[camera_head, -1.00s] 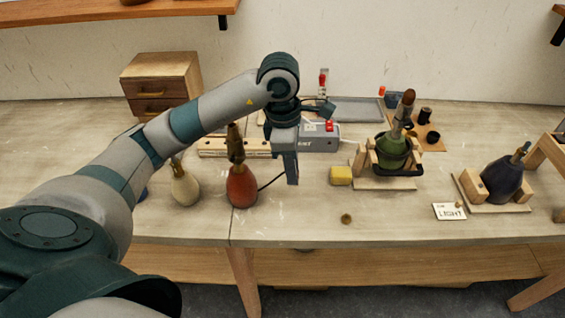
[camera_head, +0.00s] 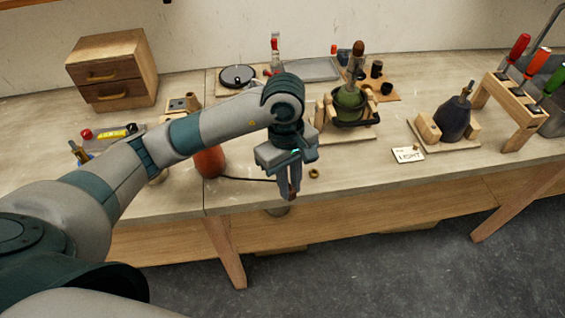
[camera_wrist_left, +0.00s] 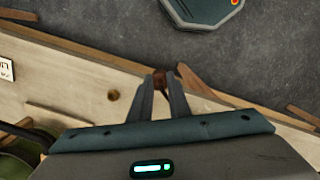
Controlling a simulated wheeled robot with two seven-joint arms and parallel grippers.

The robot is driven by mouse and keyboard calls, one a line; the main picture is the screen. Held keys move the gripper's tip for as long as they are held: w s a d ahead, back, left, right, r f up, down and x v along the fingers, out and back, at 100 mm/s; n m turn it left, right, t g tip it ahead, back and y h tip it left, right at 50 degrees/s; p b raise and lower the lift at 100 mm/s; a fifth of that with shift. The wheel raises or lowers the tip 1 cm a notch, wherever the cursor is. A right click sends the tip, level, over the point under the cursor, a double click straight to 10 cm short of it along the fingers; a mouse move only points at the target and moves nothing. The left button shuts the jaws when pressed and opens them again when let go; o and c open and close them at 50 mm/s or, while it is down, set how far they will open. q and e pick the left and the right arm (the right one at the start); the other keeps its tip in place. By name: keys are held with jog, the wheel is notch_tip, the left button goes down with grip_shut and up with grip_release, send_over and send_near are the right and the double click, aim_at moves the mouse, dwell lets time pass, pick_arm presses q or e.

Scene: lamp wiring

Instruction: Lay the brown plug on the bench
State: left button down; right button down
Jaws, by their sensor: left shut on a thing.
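My left gripper (camera_head: 290,194) points down near the bench's front edge, shut on the small brown plug (camera_wrist_left: 160,82). The plug shows between the fingertips in the left wrist view; in the head view the fingers mostly hide it. A dark cord runs from the red lamp base (camera_head: 209,162) toward the gripper. The bench (camera_head: 370,176) is pale wood, and the wrist view shows its edge with the floor beyond near the fingertips. I cannot tell whether the plug touches the bench. My right gripper is not in view.
A small brass ring (camera_head: 314,174) lies just right of the gripper. The green lamp base (camera_head: 349,104) stands in a wooden cradle behind. The LIGHT card (camera_head: 408,154) and dark lamp base (camera_head: 453,120) are to the right. Bare bench lies between ring and card.

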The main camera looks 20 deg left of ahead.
pick_arm(q)
jog(key=s+a+f+m+y+b, duration=0.1)
jog(key=s+a+f+m, duration=0.4)
jog(key=f+m, duration=0.6)
jog(key=shift+s+m+g+b, duration=0.2)
jog(key=shift+m+g+b, duration=0.2)
jog(key=shift+b, duration=0.5)
jog(key=shift+a, duration=0.1)
